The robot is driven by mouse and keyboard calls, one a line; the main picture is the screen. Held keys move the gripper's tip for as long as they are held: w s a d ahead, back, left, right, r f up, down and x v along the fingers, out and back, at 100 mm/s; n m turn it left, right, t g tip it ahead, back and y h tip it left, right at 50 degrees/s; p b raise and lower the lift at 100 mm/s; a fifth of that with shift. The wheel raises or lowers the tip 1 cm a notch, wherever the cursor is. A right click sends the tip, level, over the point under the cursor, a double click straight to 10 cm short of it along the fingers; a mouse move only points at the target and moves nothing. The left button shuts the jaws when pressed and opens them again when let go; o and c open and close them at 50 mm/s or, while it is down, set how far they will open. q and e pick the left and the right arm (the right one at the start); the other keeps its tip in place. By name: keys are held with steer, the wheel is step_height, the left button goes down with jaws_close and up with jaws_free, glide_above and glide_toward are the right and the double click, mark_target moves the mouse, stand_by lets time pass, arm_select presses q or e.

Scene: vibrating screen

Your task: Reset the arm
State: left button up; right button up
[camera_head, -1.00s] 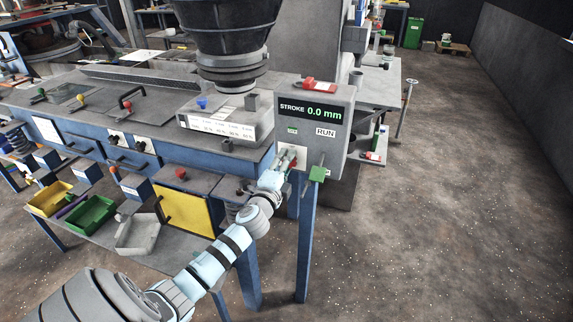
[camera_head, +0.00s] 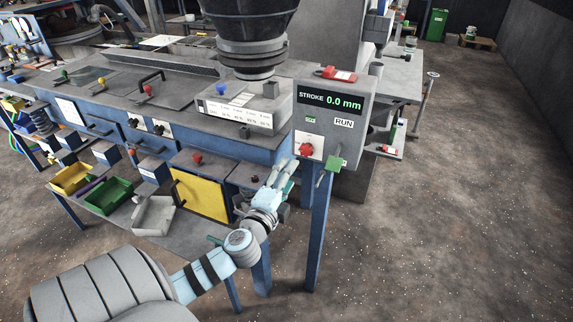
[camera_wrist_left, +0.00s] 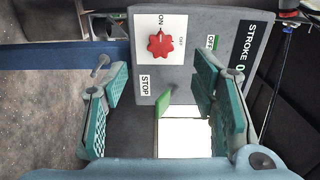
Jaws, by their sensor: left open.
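My left gripper (camera_head: 284,172) is open and empty in the head view. It is below and left of the control box (camera_head: 328,163), apart from it. The display (camera_head: 331,100) reads STROKE 0.0 mm, above a RUN label. My right gripper is not in view.
A green block (camera_head: 335,163) on a rod sticks out at the box's lower front. The blue-framed bench (camera_head: 103,140) with a yellow door (camera_head: 200,197) stands left of it. Yellow and green bins (camera_head: 108,196) are on a lower shelf. Open floor (camera_head: 470,200) lies to the right.

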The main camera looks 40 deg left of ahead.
arm_select(q)
steer(key=shift+s+d, duration=0.2)
steer(key=shift+s, duration=0.25)
